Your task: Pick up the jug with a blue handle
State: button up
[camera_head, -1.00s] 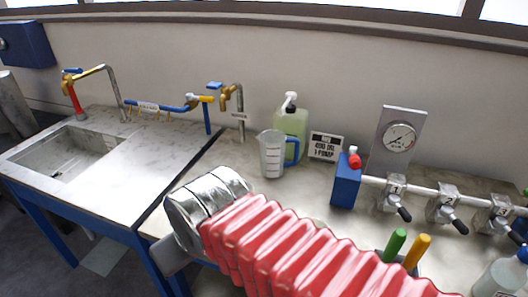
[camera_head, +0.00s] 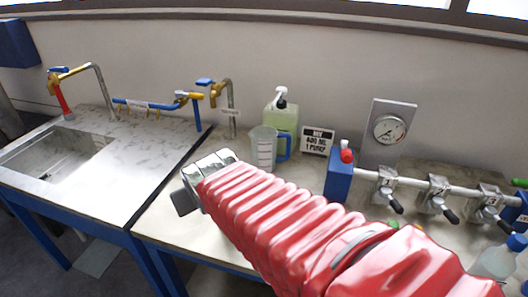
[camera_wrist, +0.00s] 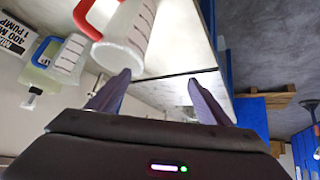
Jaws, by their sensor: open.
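The jug with a blue handle (camera_head: 264,148) stands upright on the counter, a clear graduated jug with its handle on the right. It also shows upturned at the upper left of the wrist view (camera_wrist: 69,58). A similar jug with a red handle (camera_wrist: 128,36) is nearer in the wrist view, close beside the left fingertip; I cannot tell whether they touch. It is not visible in the head view. My gripper (camera_wrist: 159,78) is open, with nothing between its fingers. In the head view the arm hides most of it, left of and nearer than the blue-handled jug.
A green pump bottle (camera_head: 282,118) stands right behind the blue-handled jug, and a small sign (camera_head: 317,141) is to its right. A blue box with a red top (camera_head: 340,174) and valves (camera_head: 385,187) are further right. A sink (camera_head: 62,155) is at the left.

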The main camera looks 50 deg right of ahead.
jog(key=o, duration=0.5)
jog(key=w+d, duration=0.1)
jog(key=d, duration=0.2)
jog(key=w+d+f+m+h, duration=0.1)
jog(key=d, duration=0.2)
jog(key=w+d+t+h, duration=0.1)
jog(key=d, duration=0.2)
jog(key=shift+w+d+f, duration=0.3)
jog(key=shift+w+d, duration=0.05)
jog(key=shift+c, duration=0.2)
jog(key=shift+m+t+h, duration=0.6)
jog(key=shift+m+t, duration=0.1)
jog(key=d, duration=0.3)
jog(key=w+d+f, duration=0.1)
jog(key=d, duration=0.1)
jog(key=d+f, duration=0.1)
jog(key=d, duration=0.2)
jog(key=shift+w+d, duration=0.2)
jog(key=shift+d, duration=0.15)
jog(key=s+d+f, duration=0.1)
jog(key=d, duration=0.2)
jog(key=s+d+f+t, duration=0.1)
jog(key=d+f, duration=0.1)
jog(key=d, duration=0.2)
jog(key=s+d+f+m+t+h, duration=0.1)
jog(key=s+d, duration=0.1)
jog(key=d, duration=0.2)
jog(key=shift+f, duration=0.3)
jog(key=shift+h, duration=0.3)
